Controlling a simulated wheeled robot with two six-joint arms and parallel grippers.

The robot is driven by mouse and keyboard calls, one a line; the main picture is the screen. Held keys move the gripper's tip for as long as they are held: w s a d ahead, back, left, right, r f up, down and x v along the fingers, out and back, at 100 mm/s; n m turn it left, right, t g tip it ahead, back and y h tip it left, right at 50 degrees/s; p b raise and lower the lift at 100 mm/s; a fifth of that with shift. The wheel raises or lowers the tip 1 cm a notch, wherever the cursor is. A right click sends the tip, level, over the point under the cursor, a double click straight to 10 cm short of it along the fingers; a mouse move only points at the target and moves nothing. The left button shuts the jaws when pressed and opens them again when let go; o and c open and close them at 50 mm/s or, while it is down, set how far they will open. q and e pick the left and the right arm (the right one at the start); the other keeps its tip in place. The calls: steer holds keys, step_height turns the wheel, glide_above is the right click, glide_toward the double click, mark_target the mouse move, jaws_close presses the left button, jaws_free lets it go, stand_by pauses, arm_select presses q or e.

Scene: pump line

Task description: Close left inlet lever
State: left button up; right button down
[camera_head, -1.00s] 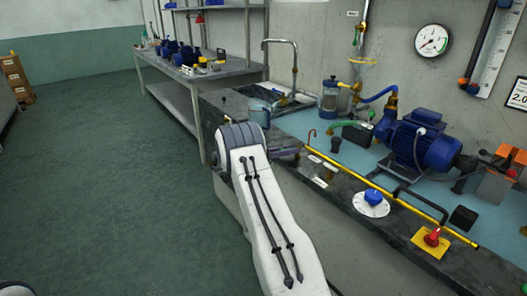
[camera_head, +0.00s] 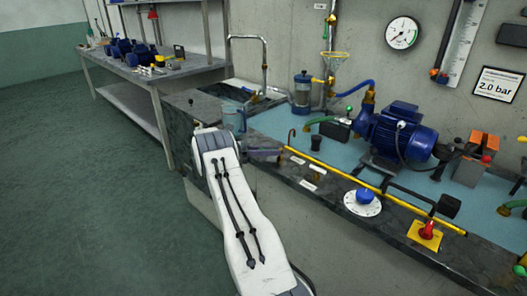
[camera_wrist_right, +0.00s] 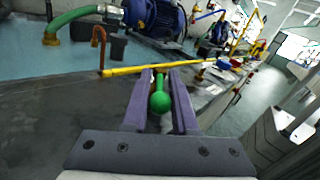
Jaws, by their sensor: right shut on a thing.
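My right gripper (camera_head: 264,153) reaches over the dark front ledge of the counter in the head view, mostly seen as purple fingers past my white arm. In the right wrist view its two purple fingers (camera_wrist_right: 160,76) are shut on a green ball-ended lever (camera_wrist_right: 160,102), with the ball between them. In the head view this lever is hidden by my arm and gripper. Whether the lever is open or closed I cannot tell. My left gripper is not in view.
A yellow rod (camera_head: 365,184) runs along the ledge right of my gripper. A sink tap (camera_head: 264,62) stands behind. The floor at left is clear.

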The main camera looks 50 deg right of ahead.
steer(key=shift+w+a, duration=0.1)
steer(key=shift+w, duration=0.05)
steer(key=c, duration=0.9)
jaws_free()
steer(key=shift+a, duration=0.1)
steer(key=shift+w, duration=0.1)
